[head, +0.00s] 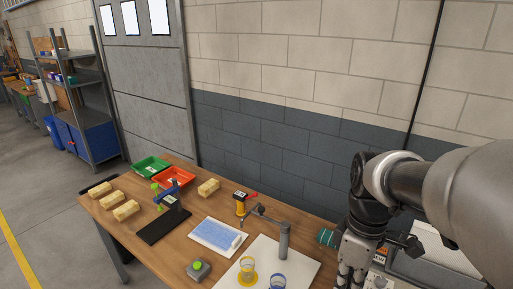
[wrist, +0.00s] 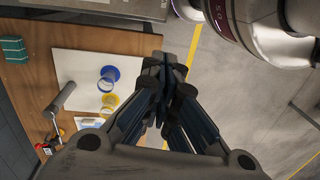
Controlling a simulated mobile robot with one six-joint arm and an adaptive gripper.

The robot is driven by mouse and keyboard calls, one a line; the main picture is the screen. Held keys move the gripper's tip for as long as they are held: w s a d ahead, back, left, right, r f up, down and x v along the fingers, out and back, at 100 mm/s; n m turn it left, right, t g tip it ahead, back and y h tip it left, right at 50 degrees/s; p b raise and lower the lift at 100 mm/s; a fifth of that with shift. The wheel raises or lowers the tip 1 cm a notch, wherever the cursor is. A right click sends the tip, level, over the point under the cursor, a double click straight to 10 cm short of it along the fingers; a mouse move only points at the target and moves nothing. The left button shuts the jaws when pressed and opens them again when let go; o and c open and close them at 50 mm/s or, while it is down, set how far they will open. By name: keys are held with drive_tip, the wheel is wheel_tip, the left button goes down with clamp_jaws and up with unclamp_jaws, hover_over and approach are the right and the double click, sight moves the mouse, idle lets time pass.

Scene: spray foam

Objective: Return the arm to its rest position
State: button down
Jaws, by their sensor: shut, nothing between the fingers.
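My gripper (wrist: 166,88) is shut and empty in the wrist view. It hangs over the table's edge, with grey floor and a yellow line below it. In the head view my arm comes in from the right, and part of my gripper (head: 352,262) shows low at the right end of the wooden table (head: 140,222). Its fingertips are hard to make out there.
A white board (head: 300,262) bears a grey post (head: 284,240), a yellow-ringed cup (head: 247,270) and a blue-ringed cup (head: 277,282). A teal block (head: 326,237) lies near my gripper. Yellow blocks (head: 126,210), green (head: 151,166) and red (head: 174,177) bins stand farther left. A brick wall (head: 270,140) rises behind.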

drive_tip(key=s+a+m+t+b, duration=0.4)
drive_tip(key=s+m+t, duration=0.1)
drive_tip(key=s+m, duration=0.5)
drive_tip(key=shift+s+f+t, duration=0.3)
drive_tip(key=shift+s+f, duration=0.05)
drive_tip(key=shift+f, duration=0.1)
drive_tip(key=shift+d+m, duration=0.15)
drive_tip(key=shift+m, duration=0.15)
